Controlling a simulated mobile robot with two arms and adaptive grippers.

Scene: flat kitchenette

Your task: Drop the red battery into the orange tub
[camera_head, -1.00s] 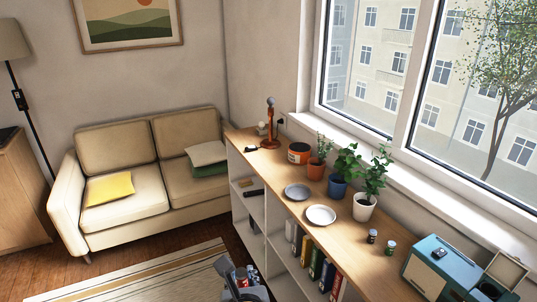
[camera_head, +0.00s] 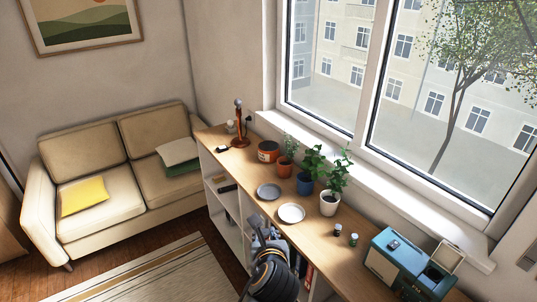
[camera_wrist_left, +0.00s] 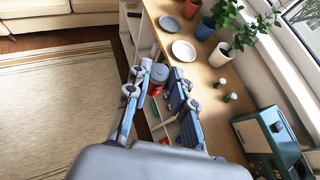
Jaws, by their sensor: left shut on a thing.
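The orange tub (camera_head: 268,151), with a dark band, stands on the shelf top near its far end, beside a terracotta plant pot. My left gripper (camera_head: 268,232) is in front of the long shelf, left of its top edge and well short of the tub. In the left wrist view my left gripper (camera_wrist_left: 162,74) is shut on the red battery (camera_wrist_left: 156,89). The battery shows red with a grey round end between the fingers, which partly hide it. In the head view the gripper hides it. My right gripper is in neither view.
Two grey-white plates (camera_head: 291,213) lie on the shelf top (camera_head: 320,247) between my gripper and the tub. Several potted plants (camera_head: 330,203) line the window side. Two small jars (camera_head: 353,239) and a blue-green box (camera_head: 400,268) stand nearer. The rug area at left is clear.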

